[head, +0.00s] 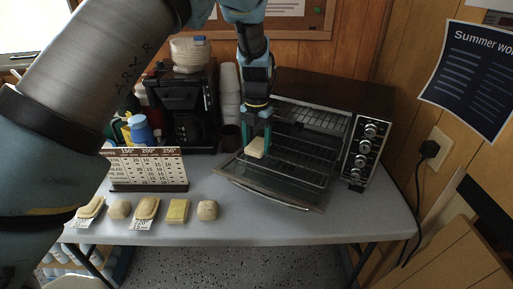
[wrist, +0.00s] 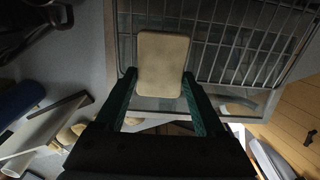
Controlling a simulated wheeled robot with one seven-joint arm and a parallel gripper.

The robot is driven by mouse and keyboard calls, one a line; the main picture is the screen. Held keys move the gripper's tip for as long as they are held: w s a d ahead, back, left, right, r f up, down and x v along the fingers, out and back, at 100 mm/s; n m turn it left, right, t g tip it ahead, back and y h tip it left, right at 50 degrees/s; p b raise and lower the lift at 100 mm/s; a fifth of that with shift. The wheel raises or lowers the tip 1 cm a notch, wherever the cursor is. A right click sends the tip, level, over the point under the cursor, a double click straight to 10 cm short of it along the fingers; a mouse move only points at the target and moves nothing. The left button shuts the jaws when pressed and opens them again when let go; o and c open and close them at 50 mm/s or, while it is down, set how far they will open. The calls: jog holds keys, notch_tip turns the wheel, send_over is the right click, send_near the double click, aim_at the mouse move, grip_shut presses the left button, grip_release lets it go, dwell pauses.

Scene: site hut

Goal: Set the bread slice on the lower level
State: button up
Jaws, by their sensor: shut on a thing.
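My gripper (head: 257,140) is shut on the bread slice (head: 255,148), a pale rounded rectangle. It holds the slice in front of the toaster oven (head: 345,130), above its lowered door (head: 265,190). In the wrist view the slice (wrist: 163,62) sits between the two green fingers (wrist: 163,100), with a wire rack (wrist: 245,50) beyond and to its right. The oven is open. Wire racks (head: 300,150) show inside it at an upper and a lower height. The slice appears apart from the racks.
Several bread and bun pieces (head: 147,208) lie along the table's front edge. A timing chart (head: 150,170) stands behind them. A coffee maker (head: 180,100) and stacked cups (head: 230,90) stand left of the oven. The table is clear at front right.

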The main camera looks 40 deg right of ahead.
jog(key=shift+f, duration=1.3)
jog(key=shift+f, duration=0.1)
jog(key=o, duration=1.3)
